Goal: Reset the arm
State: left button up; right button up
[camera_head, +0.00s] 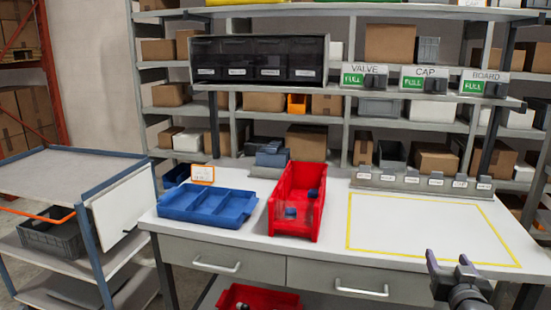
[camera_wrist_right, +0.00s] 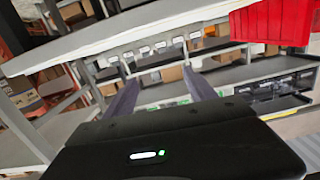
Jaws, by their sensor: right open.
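My right gripper (camera_head: 448,262) is at the lower right of the head view, in front of the table's front edge and the yellow-outlined area. Its two fingers stand apart and nothing is between them. In the right wrist view the gripper (camera_wrist_right: 162,92) also shows both dark fingers spread, with the table and shelves tilted behind them. My left gripper is not in the head view.
A red bin (camera_head: 301,232) with small dark-and-blue items and an empty blue divided tray (camera_head: 190,216) stand on the white table (camera_head: 335,262). The yellow-outlined area (camera_head: 425,228) is clear. A cart (camera_head: 75,172) stands left. Labelled dispensers (camera_head: 365,80) line the shelf behind.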

jog(key=s+a+f+g+y, duration=0.2)
jog(key=a+f, duration=0.4)
jog(key=f, duration=0.3)
jog(key=s+a+f+g+y+p, duration=0.1)
jog(key=a+f+g+y, duration=0.15)
jog(key=a+f, duration=0.45)
jog(key=s+a+f+g+y, duration=0.15)
jog(key=a+f, duration=0.35)
jog(key=f, duration=0.5)
jog(key=s+a+f+n+g+y, duration=0.1)
jog(key=s+a+f+g, duration=0.2)
jog(key=s+a+f, duration=0.2)
jog(key=s+a+f+g+y+p, duration=0.1)
jog(key=s+a+f+g, duration=0.2)
jog(key=s+a, duration=0.6)
jog(key=s+a+f+n+g+y+p, duration=0.1)
jog(key=s+a+f+g, duration=0.2)
jog(key=s+a+f, duration=0.4)
jog(key=s, duration=0.3)
jog(key=shift+s+n+y, duration=0.15)
jog(key=shift+n+y, duration=0.15)
jog(key=shift+y, duration=0.1)
